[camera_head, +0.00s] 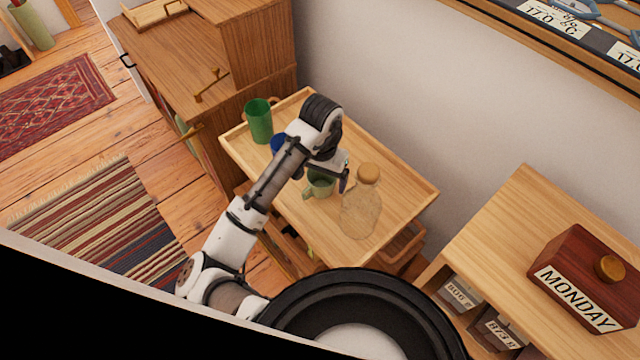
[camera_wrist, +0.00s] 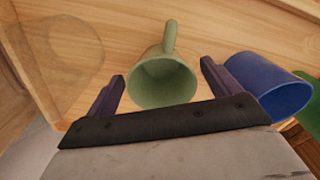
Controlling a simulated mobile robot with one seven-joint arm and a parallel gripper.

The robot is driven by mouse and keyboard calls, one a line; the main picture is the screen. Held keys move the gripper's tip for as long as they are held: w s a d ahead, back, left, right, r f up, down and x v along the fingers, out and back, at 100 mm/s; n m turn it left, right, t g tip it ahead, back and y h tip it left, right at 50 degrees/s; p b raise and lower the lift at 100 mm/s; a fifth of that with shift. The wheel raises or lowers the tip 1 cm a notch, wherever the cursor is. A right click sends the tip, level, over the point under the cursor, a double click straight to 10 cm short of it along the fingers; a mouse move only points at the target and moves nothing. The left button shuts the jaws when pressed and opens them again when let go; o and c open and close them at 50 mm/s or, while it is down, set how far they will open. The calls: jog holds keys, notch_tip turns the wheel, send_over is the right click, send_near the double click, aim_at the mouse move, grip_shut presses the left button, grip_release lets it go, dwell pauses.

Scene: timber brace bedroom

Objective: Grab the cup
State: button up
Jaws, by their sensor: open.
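A light green cup (camera_head: 320,185) with a handle stands on a wooden tray-topped cart (camera_head: 400,190). In the wrist view the green cup (camera_wrist: 163,80) lies between and just beyond my open fingers, its handle pointing to the top of the picture. My gripper (camera_head: 345,172) is above the cup in the head view, and its two dark fingers (camera_wrist: 160,88) are apart in the wrist view. I cannot tell whether either finger touches the cup. My arm hides part of the cart.
A blue cup (camera_wrist: 272,88) is close beside the right finger; it is mostly hidden in the head view (camera_head: 279,145). A taller green mug (camera_head: 259,121) stands at the cart's far left. A clear bottle with a cork (camera_head: 361,205) stands right of the light green cup.

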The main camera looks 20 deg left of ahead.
jog(key=c, duration=1.1)
jog(key=shift+c, duration=0.2)
